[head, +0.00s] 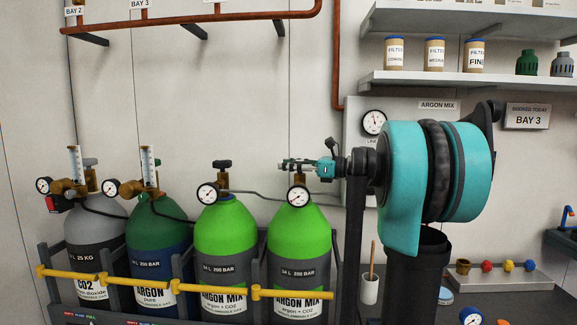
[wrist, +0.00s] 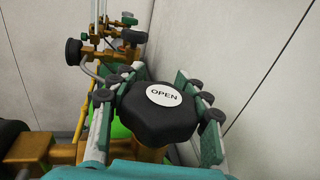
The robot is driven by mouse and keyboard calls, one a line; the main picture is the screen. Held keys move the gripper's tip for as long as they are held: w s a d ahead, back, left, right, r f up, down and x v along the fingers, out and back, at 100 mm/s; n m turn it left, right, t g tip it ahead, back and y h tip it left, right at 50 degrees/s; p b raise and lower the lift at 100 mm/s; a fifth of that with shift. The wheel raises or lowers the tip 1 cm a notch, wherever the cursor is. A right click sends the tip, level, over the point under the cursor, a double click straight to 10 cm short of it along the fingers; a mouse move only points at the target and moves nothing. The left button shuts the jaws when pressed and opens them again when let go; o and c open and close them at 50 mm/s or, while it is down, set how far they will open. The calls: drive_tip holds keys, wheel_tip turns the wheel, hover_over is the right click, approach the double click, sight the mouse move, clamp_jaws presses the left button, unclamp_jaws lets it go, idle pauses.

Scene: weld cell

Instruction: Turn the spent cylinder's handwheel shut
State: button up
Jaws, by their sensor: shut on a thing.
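My gripper (head: 300,164) reaches from the right to the top of the rightmost bright green ARGON MIX cylinder (head: 300,236) in the head view. In the wrist view my gripper (wrist: 162,100) has its fingers on both sides of a black lobed handwheel (wrist: 150,124), shut on it. A white disc on its top reads OPEN. In the head view the fingers mostly hide this handwheel. A round gauge (head: 298,197) sits just below, its needle too small to read. A second ARGON MIX cylinder (head: 226,240) stands to the left, its dark handwheel (head: 222,164) free.
A grey CO2 cylinder (head: 95,225) and a dark green argon cylinder (head: 158,225) stand further left. A yellow bar (head: 205,290) runs across the cylinders' front. A copper pipe (head: 337,60) runs down the wall behind. Shelves (head: 470,80) hang at upper right.

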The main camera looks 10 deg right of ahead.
drive_tip(key=shift+c, duration=0.7)
drive_tip(key=shift+m+t, duration=0.3)
drive_tip(key=m+t+h, duration=0.1)
drive_tip(key=t+h, duration=0.1)
drive_tip(key=w+m+t+h, duration=0.1)
drive_tip(key=m+t, duration=0.1)
drive_tip(key=d+m+t+h, duration=0.1)
drive_tip(key=m+t+h, duration=0.1)
drive_tip(key=shift+w+h, duration=0.15)
drive_tip(key=shift+h, duration=0.15)
drive_tip(key=shift+w+d+m+t+h, duration=0.2)
drive_tip(key=shift+m+t+h, duration=0.35)
drive_tip(key=shift+m+h, duration=0.45)
drive_tip(key=shift+w+d+m+t+h, duration=0.1)
drive_tip(key=shift+d+m+t+h, duration=0.4)
drive_tip(key=shift+h, duration=0.75)
drive_tip(key=shift+w+d+m+t+h, duration=0.1)
drive_tip(key=shift+m+t+h, duration=0.55)
drive_tip(key=shift+m+h, duration=0.4)
drive_tip(key=o, duration=1.4)
drive_tip(key=v, duration=1.2)
drive_tip(key=shift+a, duration=0.1)
